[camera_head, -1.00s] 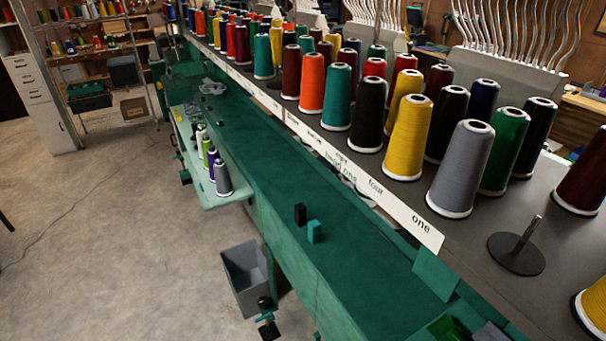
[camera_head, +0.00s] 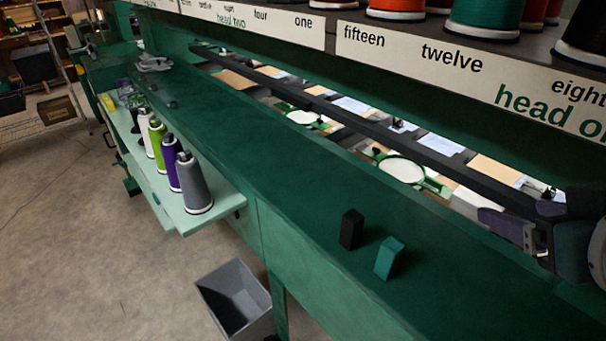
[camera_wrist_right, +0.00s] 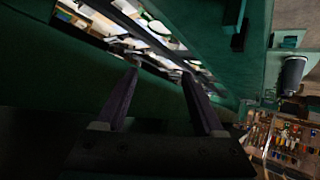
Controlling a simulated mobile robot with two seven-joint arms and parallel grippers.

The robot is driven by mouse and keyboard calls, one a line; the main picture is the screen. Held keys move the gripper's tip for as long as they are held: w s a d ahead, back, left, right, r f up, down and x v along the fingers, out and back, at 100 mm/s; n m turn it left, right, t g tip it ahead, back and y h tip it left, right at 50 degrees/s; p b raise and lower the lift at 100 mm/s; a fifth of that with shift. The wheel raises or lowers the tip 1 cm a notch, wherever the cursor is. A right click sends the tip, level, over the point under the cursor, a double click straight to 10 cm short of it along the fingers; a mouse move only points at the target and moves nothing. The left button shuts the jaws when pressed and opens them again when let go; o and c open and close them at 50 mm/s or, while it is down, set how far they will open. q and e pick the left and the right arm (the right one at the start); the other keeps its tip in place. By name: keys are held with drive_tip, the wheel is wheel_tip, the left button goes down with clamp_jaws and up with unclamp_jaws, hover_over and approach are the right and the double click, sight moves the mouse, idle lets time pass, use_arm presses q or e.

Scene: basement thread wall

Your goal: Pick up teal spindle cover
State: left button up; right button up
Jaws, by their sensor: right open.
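A small upright teal block (camera_head: 390,258), which looks like the teal spindle cover, stands on the long dark green ledge (camera_head: 240,130). A similar black block (camera_head: 351,229) stands just behind it to the left. My right gripper (camera_head: 516,214) is at the right edge of the head view, apart from the teal block and to its right. In the right wrist view my right gripper (camera_wrist_right: 160,74) has its two purple fingers spread, with nothing between them. My left gripper is not in view.
Thread cones, one grey (camera_head: 194,184), stand on a pale green side shelf (camera_head: 215,216). A grey bin (camera_head: 236,300) is on the floor below. A dark rail (camera_head: 400,130) and embroidery hoops (camera_head: 402,170) lie behind the ledge. A labelled rack (camera_head: 450,65) overhangs.

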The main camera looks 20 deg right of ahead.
drive_tip(key=w+d+r+t+h+b, duration=0.1)
drive_tip(key=w+d+t+b, duration=0.1)
drive_tip(key=w+d+t, duration=0.15)
drive_tip(key=n+y+b, duration=0.6)
drive_tip(key=n+y, duration=0.1)
drive_tip(key=y, duration=0.4)
approach(399, 255)
drive_tip(key=shift+w+f+g, duration=0.15)
drive_tip(key=shift+w+g, duration=0.05)
drive_tip(key=shift+w, duration=0.3)
drive_tip(key=shift+w+f+g, duration=0.15)
drive_tip(key=shift+w, duration=0.4)
drive_tip(key=w, duration=0.1)
drive_tip(key=w+a+f, duration=0.1)
drive_tip(key=w, duration=0.1)
drive_tip(key=shift+a+f+y, duration=0.2)
drive_tip(key=shift+a+y, duration=0.05)
drive_tip(key=shift+y, duration=0.05)
drive_tip(key=b+x, duration=0.1)
drive_tip(key=x, duration=0.5)
drive_tip(key=shift+r, duration=0.1)
drive_tip(key=shift+c, duration=0.2)
